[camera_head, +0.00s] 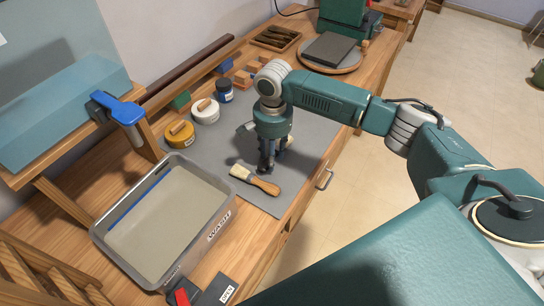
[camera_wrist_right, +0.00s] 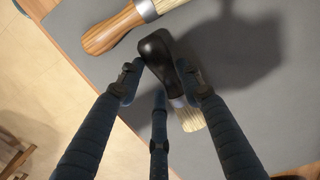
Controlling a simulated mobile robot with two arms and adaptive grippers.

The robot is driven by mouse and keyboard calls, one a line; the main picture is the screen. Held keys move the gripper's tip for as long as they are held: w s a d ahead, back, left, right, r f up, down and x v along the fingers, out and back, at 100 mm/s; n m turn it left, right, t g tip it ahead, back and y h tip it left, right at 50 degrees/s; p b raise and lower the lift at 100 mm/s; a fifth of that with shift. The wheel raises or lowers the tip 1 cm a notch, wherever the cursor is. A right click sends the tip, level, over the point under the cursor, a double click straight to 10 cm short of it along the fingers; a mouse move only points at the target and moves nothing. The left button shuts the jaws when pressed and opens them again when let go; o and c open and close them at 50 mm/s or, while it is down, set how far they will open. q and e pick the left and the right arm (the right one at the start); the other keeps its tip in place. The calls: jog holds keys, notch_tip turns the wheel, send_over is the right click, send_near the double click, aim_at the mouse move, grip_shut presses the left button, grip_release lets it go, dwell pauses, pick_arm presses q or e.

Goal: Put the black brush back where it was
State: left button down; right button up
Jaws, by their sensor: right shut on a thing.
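My right gripper (camera_head: 267,165) points down over the grey mat (camera_head: 315,130). In the right wrist view its fingers (camera_wrist_right: 158,82) close around the black brush (camera_wrist_right: 155,48), which has a glossy black handle and pale bristles. The black brush is mostly hidden by the gripper in the head view. I cannot tell whether it touches the mat. A brush with a wooden handle (camera_head: 262,185) lies on the mat beside the gripper, and it also shows in the right wrist view (camera_wrist_right: 112,30). My left gripper is not in view.
A grey wash tray (camera_head: 222,222) stands left of the mat. A yellow-lidded jar (camera_head: 179,134), a white jar (camera_head: 206,111) and a dark blue jar (camera_head: 225,91) stand behind the gripper. A round board with a dark slab (camera_head: 330,49) is farther back. The mat's right part is clear.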

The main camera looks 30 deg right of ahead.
jog(key=shift+f, duration=0.65)
jog(key=o, duration=1.1)
jog(key=shift+o, duration=0.2)
notch_tip(320, 180, up, 12)
jog(key=b, duration=0.1)
jog(key=shift+d, duration=0.1)
